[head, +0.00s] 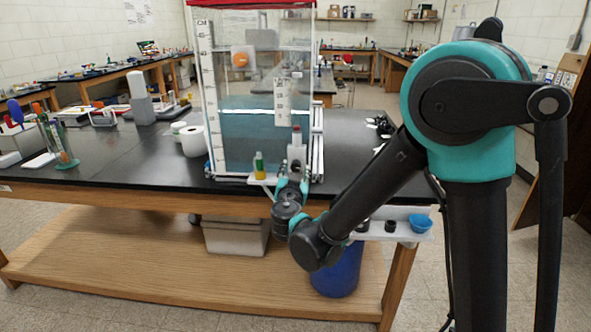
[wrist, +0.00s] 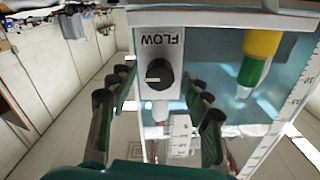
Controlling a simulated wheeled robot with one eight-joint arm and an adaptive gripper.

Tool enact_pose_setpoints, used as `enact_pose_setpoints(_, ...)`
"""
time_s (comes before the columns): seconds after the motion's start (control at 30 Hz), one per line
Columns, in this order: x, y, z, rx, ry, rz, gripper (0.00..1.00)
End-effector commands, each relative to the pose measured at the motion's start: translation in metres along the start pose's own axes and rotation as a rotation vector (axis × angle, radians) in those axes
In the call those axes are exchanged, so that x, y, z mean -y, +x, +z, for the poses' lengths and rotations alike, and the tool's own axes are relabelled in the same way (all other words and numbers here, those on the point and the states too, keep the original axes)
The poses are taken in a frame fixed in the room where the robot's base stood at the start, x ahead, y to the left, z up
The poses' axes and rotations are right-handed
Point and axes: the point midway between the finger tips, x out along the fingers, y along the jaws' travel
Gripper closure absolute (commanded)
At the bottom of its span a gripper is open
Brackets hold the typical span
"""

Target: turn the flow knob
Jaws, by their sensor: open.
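In the head view, my gripper (head: 291,184) is at the front of the clear tank (head: 225,130), just below a white fitting (head: 297,156). I cannot make out the knob there.
A yellow and green bottle (head: 259,167) stands left of my gripper; it also shows in the wrist view (wrist: 258,57). A white roll (head: 192,141) stands left on the black bench (head: 120,165).

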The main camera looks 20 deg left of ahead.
Motion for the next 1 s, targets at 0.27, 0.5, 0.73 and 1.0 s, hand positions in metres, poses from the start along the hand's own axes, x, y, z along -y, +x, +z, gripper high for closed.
enact_pose_setpoints(0.27,0.0001,0.0089,-0.0001,0.000,0.000,-0.001,0.51)
enact_pose_setpoints(0.5,0.0001,0.0087,-0.0001,0.000,0.000,-0.001,0.62)
enact_pose_setpoints(0.73,0.0000,0.0086,-0.0001,0.000,0.000,-0.001,0.90)
enact_pose_setpoints(1.0,-0.0001,0.0085,0.0000,0.000,-0.010,-0.001,1.00)
